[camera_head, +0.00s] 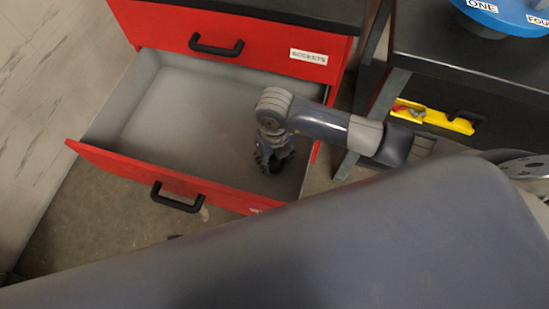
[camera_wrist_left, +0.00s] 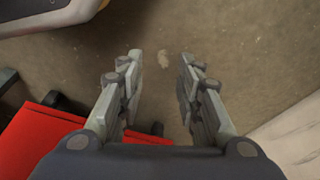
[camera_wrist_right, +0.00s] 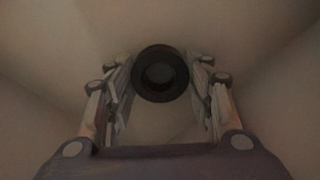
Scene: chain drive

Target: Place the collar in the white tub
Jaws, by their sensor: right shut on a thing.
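A dark ring-shaped part, which looks like the collar (camera_wrist_right: 160,74), is between the fingertips of my right gripper (camera_wrist_right: 160,82) in the right wrist view. In the head view my right gripper (camera_head: 273,152) points down inside the open red drawer, shut on the collar (camera_head: 277,164), near the drawer's right side. I cannot tell whether the collar touches the drawer floor. My left gripper (camera_wrist_left: 160,60) is open and empty above the brown floor in the left wrist view. No white tub shows in any view.
The open drawer (camera_head: 180,105) has a grey inside and a red front with a black handle. Above it is a shut red drawer labelled SOCKETS (camera_head: 308,57). A dark table at right bears a blue round thing (camera_head: 510,14). A yellow object (camera_head: 432,117) is below it.

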